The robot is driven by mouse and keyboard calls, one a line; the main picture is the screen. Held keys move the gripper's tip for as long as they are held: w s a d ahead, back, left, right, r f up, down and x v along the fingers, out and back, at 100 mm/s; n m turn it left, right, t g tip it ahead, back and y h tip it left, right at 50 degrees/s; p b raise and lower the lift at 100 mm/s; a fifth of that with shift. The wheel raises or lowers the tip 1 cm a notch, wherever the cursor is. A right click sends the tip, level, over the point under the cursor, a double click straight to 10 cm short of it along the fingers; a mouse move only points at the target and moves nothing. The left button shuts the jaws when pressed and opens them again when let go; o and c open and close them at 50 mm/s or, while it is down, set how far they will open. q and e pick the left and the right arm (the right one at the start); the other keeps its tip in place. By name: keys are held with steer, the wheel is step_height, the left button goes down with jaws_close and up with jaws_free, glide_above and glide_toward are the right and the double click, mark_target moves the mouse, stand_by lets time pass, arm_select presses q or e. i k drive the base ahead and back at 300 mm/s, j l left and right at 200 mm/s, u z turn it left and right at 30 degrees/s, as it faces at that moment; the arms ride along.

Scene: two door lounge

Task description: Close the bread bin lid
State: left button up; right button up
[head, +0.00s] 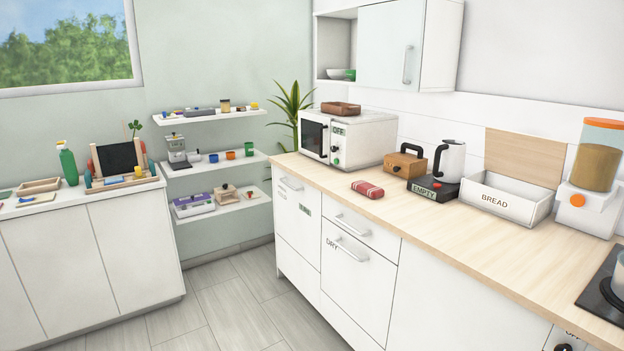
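The bread bin (487,204) is a white open-topped box marked "BREAD" on the wooden counter at the right. A light wooden panel (523,155) stands upright along its back edge, against the white wall tiles. It looks like the bin's lid, raised open. The inside of the bin looks pale and I see nothing in it. Neither of my grippers is in view.
A kettle (451,160) on a dark base marked "EMPTY" stands close left of the bin; a cereal dispenser (592,170) stands close right. A red cloth (367,189) lies on the wooden counter (430,222). The counter in front of the bin is clear.

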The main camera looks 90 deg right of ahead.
mark_target(534, 159)
steer(key=z, duration=3.8)
steer(key=i+z, duration=0.1)
steer(key=i, duration=0.15)
steer(key=i+u, duration=0.3)
steer(key=i, duration=0.3)
steer(key=i+l+u, duration=0.1)
steer(key=i+u, duration=0.2)
steer(key=i, duration=0.25)
